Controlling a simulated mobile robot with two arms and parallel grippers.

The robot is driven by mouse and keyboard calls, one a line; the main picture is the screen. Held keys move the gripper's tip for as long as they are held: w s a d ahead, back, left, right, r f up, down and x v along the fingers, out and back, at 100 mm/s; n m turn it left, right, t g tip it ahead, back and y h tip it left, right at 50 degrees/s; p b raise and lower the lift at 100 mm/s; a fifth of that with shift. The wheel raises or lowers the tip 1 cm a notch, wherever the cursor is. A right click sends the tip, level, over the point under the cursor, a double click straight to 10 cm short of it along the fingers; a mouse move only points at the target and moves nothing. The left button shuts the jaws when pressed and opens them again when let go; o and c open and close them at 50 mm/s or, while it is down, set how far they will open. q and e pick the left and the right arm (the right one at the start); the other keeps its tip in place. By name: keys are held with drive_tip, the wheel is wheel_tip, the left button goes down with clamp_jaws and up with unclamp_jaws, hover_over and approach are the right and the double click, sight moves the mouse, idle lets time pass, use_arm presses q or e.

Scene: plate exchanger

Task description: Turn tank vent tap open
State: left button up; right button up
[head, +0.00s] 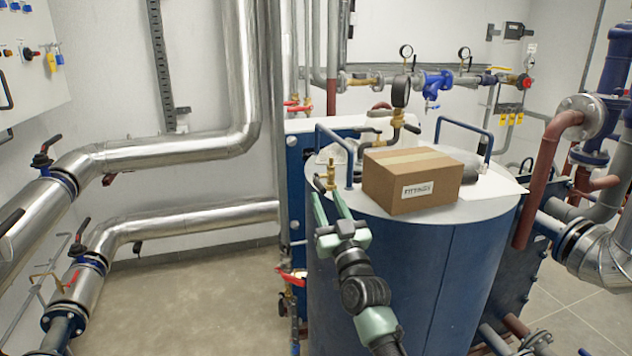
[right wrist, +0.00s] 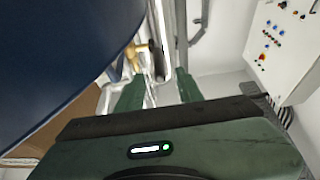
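The tank vent tap (head: 331,174) is a small brass fitting standing on the left part of the blue tank's grey lid. A short dark lever (head: 319,183) shows at its left side. My right gripper (head: 324,194) reaches up from below, its two green fingers apart, with their tips close to the lever. In the right wrist view the brass tap (right wrist: 138,53) lies just beyond the fingertips, and the fingers (right wrist: 160,82) are spread. I cannot tell whether a finger touches the lever. My left gripper is not in view.
A cardboard box (head: 411,180) stands on the tank lid, right of the tap. The blue tank (head: 400,270) fills the space beside my right arm. Insulated pipes (head: 170,152) run along the left wall.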

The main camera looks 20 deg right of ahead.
sight(318, 180)
drive_tip(key=x, duration=0.5)
drive_tip(key=shift+w+p, duration=0.35)
drive_tip(key=shift+p, duration=0.05)
clamp_jaws()
idle(1.1)
